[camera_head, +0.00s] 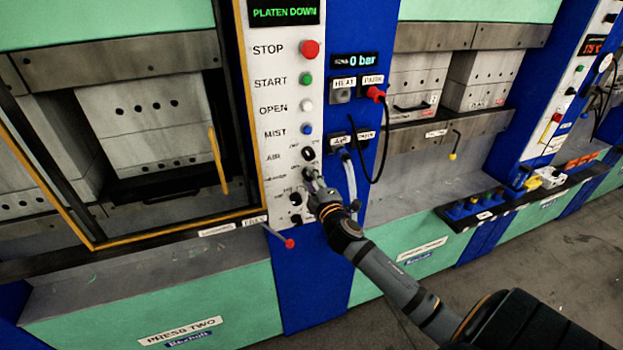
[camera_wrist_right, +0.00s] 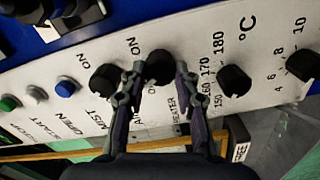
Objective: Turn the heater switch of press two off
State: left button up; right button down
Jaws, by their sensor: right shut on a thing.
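Press two (camera_head: 180,329), named on its green base, has a white control panel (camera_head: 268,193) at its right side. The heater switch (camera_wrist_right: 159,66) is a black rotary knob on that panel, between the AIR knob (camera_wrist_right: 106,82) and the temperature dial (camera_wrist_right: 235,81). My right gripper (camera_head: 312,182) reaches the panel from the lower right. In the wrist view its two fingers (camera_wrist_right: 158,78) stand on either side of the heater switch, shut on it. The fingers partly cover the knob, and I cannot read its pointer position. My left gripper is in neither view.
Red STOP (camera_head: 309,50), green START (camera_head: 306,79), white OPEN and blue MIST buttons sit above the knobs. A red-tipped lever (camera_head: 289,243) sticks out below the panel. A black cable (camera_head: 387,135) and a pale hose (camera_head: 349,175) hang right of it.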

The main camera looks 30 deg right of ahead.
dwell(0.4)
jog(key=c, duration=1)
grip_release()
jog(key=v, duration=1.2)
jog(key=shift+f, duration=0.1)
jog(key=shift+d+f, duration=0.1)
